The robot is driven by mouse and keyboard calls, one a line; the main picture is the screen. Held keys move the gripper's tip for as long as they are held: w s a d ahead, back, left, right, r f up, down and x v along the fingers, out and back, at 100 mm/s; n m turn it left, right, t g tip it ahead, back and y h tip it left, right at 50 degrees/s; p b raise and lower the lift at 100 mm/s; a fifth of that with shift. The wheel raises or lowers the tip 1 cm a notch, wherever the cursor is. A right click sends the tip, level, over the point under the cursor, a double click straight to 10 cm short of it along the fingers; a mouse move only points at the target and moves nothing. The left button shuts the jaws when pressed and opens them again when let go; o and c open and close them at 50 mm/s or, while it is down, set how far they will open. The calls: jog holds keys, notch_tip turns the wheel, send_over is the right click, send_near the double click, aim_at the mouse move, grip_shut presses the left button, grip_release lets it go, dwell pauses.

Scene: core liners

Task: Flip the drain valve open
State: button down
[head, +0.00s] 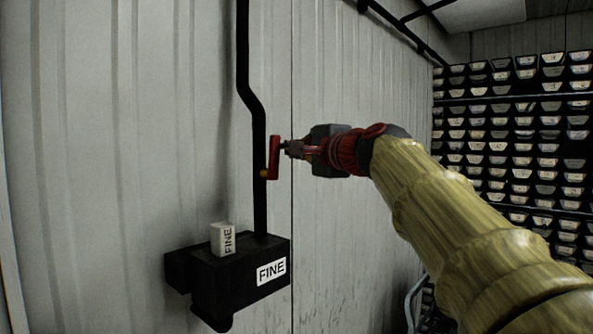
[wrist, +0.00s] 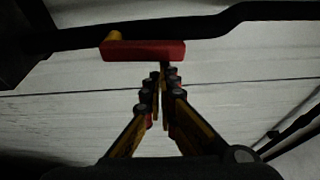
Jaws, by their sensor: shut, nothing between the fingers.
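The drain valve's red lever (head: 274,158) hangs along the black vertical pipe (head: 260,205) in the head view, with a small yellow pivot (head: 264,173) near its lower end. The lever also shows in the wrist view (wrist: 146,51), lying along the pipe, with the yellow pivot (wrist: 115,36) at its left end. My gripper (head: 284,147) is shut and empty, its tips just right of the lever's upper part. In the wrist view my fingertips (wrist: 164,68) meet close to the lever's right end. I cannot tell whether they touch it.
A black box (head: 240,283) labelled FINE stands at the pipe's foot, with a white FINE block (head: 222,239) on top. A pale corrugated wall (head: 130,130) is behind the pipe. A rack of several trays (head: 515,130) fills the right side. Left of the pipe is clear.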

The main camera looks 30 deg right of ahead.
jog(key=shift+a+n+b, duration=0.2)
jog(key=shift+n+b, duration=0.2)
jog(key=shift+b, duration=0.1)
jog(key=shift+r, duration=0.15)
